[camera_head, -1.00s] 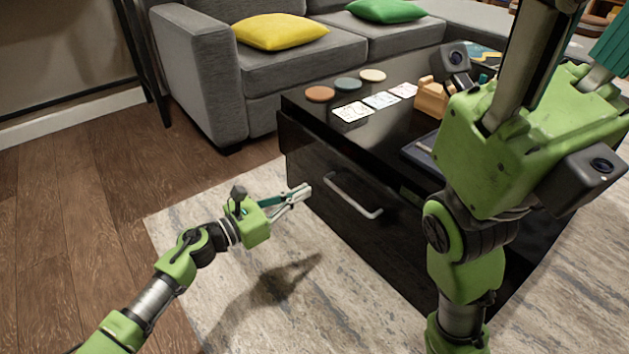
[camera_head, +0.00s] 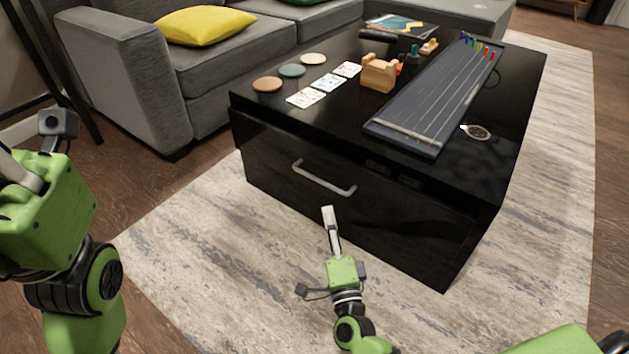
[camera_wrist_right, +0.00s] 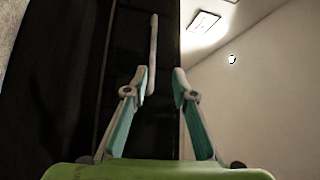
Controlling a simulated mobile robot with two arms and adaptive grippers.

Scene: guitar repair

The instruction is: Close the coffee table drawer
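The black coffee table (camera_head: 330,75) has a wide drawer (camera_head: 400,215) in its front, with a silver bar handle (camera_head: 322,182). The drawer front looks nearly flush under the tabletop; I cannot tell whether a small gap is left. My right gripper (camera_head: 329,214) is just in front of the drawer, a little below the handle in the picture. In the right wrist view my right gripper (camera_wrist_right: 160,78) has its fingers apart with nothing held, and the handle (camera_wrist_right: 152,45) shows beyond them, nearer the left finger. Only my left arm shows at the left edge; its gripper is out of view.
On the tabletop are coasters (camera_head: 291,70), cards (camera_head: 326,83), a wooden block holder (camera_head: 380,73), a guitar neck-like board (camera_head: 440,95) and a round metal item (camera_head: 478,132). A grey sofa (camera_head: 215,75) stands behind. The rug (camera_head: 215,240) before the table is clear.

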